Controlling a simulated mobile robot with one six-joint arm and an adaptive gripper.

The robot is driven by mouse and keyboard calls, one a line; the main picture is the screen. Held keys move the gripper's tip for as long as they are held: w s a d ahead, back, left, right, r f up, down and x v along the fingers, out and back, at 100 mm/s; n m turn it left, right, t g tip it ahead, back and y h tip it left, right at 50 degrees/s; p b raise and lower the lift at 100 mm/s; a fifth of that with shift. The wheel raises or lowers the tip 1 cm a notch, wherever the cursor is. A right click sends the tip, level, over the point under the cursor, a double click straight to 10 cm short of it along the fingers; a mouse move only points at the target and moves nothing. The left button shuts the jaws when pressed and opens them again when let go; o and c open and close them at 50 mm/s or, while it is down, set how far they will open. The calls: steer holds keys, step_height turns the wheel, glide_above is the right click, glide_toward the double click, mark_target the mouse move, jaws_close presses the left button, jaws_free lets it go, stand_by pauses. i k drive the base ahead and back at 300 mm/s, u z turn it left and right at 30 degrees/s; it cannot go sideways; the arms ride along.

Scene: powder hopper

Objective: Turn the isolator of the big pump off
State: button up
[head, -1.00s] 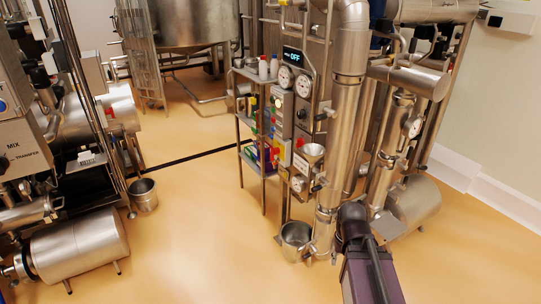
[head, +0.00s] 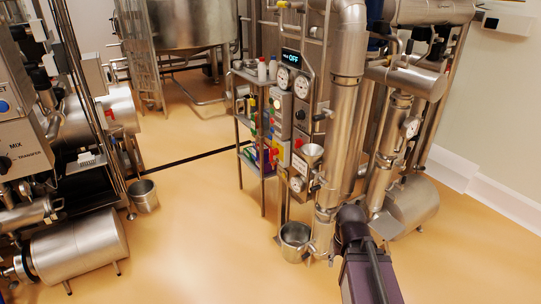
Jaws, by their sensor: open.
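I cannot tell for certain which control is the isolator of the big pump. A large steel cylinder on legs (head: 75,250) lies on the floor at the left; another steel cylinder (head: 414,200) lies at the right. My gripper is not in view; only a dark part of my arm shows at the bottom, in front of the steel pipes.
A MIX/TRANSFER selector panel (head: 22,150) stands at the left. A shelf rack with bottles and coloured items (head: 240,120) adjoins the middle panel. Steel buckets stand at the left (head: 144,196) and below the pipes (head: 294,240). The orange floor (head: 200,240) between is clear.

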mark_target(273, 152)
steer(key=k, duration=1.3)
steer(key=u, duration=0.5)
steer(key=i, duration=0.7)
steer(key=u, duration=0.45)
steer(key=i, duration=1.4)
steer(key=z, duration=0.65)
steer(key=i, duration=0.35)
steer(key=z, duration=0.3)
